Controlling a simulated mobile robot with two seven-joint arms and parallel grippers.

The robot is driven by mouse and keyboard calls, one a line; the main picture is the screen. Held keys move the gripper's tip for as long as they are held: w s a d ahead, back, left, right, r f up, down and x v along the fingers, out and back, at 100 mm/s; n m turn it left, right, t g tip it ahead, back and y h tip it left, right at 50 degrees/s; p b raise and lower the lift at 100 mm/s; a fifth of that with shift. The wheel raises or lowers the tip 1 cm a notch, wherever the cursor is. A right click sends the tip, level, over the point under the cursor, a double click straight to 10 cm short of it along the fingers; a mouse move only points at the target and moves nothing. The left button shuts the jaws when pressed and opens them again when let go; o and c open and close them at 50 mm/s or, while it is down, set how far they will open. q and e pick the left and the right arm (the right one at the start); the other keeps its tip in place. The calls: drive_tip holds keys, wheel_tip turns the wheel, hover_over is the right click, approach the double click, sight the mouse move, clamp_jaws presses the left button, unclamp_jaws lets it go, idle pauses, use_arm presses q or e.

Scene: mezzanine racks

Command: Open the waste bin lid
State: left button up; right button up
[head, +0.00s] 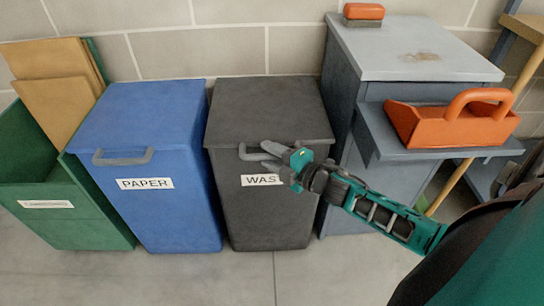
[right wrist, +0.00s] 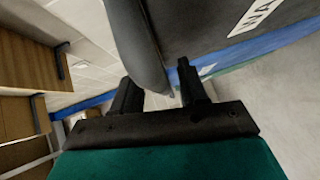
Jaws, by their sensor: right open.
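The waste bin (head: 262,215) is dark grey with a white label, partly covered by my gripper, that reads "WAS". Its lid (head: 268,108) lies flat and closed, with a grey bar handle (head: 248,155) on the front edge. My right gripper (head: 282,154) is at the right end of this handle, in front of the bin. In the right wrist view, its two dark fingers (right wrist: 160,92) are apart. The grey handle (right wrist: 137,42) reaches down between their tips; I cannot tell whether they touch it. My left gripper is not in view.
A blue paper bin (head: 145,215) stands close on the left, with an open green bin (head: 75,228) holding cardboard beyond it. A grey cabinet (head: 400,60) stands close on the right, its shelf bearing an orange tool tray (head: 440,128). The floor in front is clear.

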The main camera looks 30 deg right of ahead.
drive_tip(key=shift+c, duration=0.3)
clamp_jaws()
idle(0.3)
